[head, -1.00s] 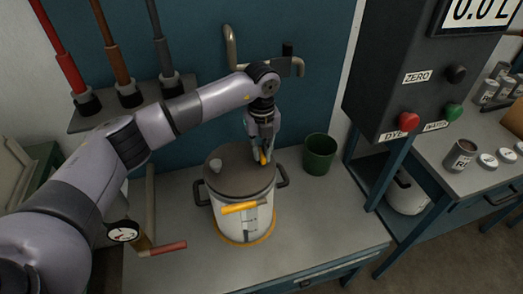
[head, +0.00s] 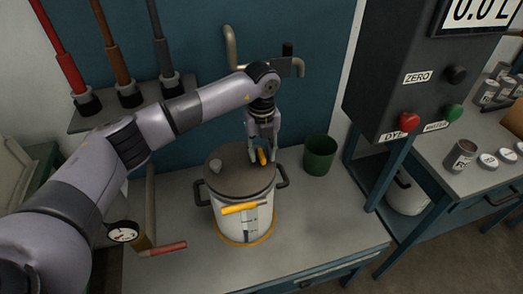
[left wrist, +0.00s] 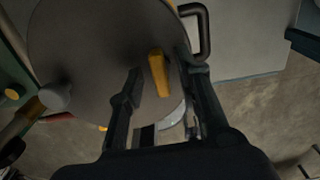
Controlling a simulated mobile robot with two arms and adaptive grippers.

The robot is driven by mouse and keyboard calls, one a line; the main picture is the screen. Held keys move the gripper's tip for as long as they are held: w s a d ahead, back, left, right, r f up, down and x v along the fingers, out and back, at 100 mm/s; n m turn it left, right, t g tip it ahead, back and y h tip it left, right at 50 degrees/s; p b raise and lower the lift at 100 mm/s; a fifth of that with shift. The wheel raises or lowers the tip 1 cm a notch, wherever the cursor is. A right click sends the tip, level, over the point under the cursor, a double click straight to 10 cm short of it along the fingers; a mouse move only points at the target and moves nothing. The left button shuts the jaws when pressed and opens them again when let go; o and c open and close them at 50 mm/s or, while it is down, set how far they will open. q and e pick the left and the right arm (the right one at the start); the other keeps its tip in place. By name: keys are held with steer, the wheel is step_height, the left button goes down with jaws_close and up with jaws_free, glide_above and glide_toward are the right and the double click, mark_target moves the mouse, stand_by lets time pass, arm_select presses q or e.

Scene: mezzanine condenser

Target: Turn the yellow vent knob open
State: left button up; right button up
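The yellow vent knob (head: 262,157) stands on the dark lid (head: 238,174) of a white pot (head: 243,218), near the lid's back right edge. My left gripper (head: 263,151) is above the lid with its fingers spread around the knob. In the left wrist view the knob (left wrist: 158,73) is a yellow bar just ahead of the open fingers (left wrist: 165,88), with gaps on both sides; contact does not show. My right gripper is in neither view.
The pot has dark side handles (head: 282,177) and a yellow-orange bar (head: 240,208) on its front. A green cup (head: 319,155) stands to the right. A gauge (head: 123,233) and red-handled pipe (head: 168,247) are at left. The bench front right is clear.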

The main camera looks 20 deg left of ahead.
mark_target(261, 153)
arm_select(q)
step_height(261, 153, up, 12)
stand_by(0.5)
stand_by(0.3)
